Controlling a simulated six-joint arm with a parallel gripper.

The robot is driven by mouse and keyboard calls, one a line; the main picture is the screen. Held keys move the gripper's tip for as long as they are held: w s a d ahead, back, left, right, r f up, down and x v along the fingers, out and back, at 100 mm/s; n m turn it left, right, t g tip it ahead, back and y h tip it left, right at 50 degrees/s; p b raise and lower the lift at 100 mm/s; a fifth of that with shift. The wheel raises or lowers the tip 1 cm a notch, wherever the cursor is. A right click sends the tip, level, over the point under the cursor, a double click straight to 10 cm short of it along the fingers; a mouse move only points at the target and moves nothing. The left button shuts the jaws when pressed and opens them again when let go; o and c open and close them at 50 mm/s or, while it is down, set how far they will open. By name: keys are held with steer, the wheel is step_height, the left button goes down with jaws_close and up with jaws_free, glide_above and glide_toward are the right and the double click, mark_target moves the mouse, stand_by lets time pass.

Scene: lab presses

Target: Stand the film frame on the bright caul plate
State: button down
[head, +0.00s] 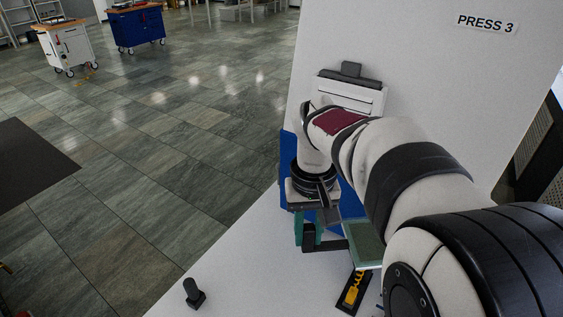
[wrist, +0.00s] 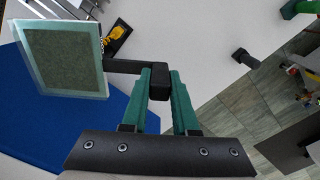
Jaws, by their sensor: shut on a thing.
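The film frame (head: 364,243) is a square pale, glassy border around a dark green-grey film. In the wrist view the film frame (wrist: 62,58) shows its broad face at the upper left, joined by a dark bar to a black grip block (wrist: 159,82). My gripper (wrist: 160,76), with teal fingers, is shut on that block. In the head view my gripper (head: 308,243) is left of the frame, above the white bench. The frame appears held off the surface. I cannot pick out a bright caul plate in either view; my arm covers part of the bench.
A blue surface (wrist: 85,130) lies below the frame. A black holder with a yellow item (head: 352,290) lies near the frame. A dark knob (head: 194,293) stands at the bench's left edge. A white device (head: 350,93) stands against the PRESS 3 panel (head: 430,60).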

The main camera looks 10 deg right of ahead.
steer(key=s+d+f+m, duration=0.7)
steer(key=s+d+f, duration=0.2)
steer(key=f, duration=0.4)
steer(key=shift+d+f, duration=0.2)
steer(key=shift+d, duration=0.45)
steer(key=shift+f, duration=3.5)
steer(key=c, duration=0.6)
jaws_free()
